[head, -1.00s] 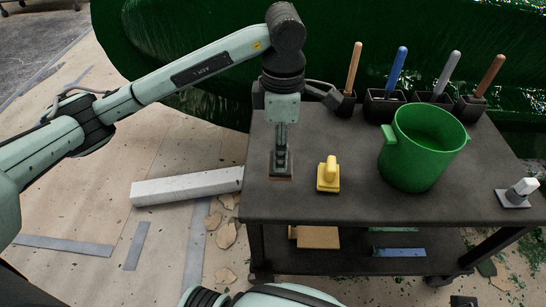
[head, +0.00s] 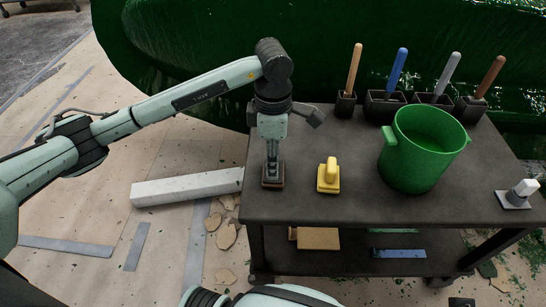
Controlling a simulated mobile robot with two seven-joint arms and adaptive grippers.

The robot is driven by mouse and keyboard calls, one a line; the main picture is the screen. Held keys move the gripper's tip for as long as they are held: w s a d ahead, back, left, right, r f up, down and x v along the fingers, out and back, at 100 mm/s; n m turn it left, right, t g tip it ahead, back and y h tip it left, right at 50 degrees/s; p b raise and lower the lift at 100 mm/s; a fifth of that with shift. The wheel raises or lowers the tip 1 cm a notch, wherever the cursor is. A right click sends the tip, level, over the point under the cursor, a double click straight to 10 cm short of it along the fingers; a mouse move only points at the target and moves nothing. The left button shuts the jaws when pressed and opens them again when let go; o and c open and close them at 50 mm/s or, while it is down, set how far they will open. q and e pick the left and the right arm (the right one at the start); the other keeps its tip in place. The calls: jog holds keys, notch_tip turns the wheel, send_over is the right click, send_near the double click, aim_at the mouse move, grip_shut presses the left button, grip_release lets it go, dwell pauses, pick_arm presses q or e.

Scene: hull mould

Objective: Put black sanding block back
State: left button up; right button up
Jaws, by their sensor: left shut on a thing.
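My left gripper (head: 272,163) points straight down over the left end of the dark cart top (head: 330,210). It is shut on the black sanding block (head: 272,183), which shows as a dark block with a brown lower edge beneath the fingers. The block is at or just above the cart top; I cannot tell whether it touches. The fingers hide most of its upper part. My right gripper is not in view.
A yellow sanding block (head: 328,177) stands just right of my left gripper. A green bucket (head: 422,150) stands further right, and a grey-and-white block (head: 517,194) at the right edge. Several handled tools stand in black holders (head: 384,104) along the back. The front middle is clear.

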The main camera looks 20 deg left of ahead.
pick_arm(q)
jog(key=o, duration=1)
notch_tip(320, 180, up, 12)
jog(key=shift+r, duration=0.15)
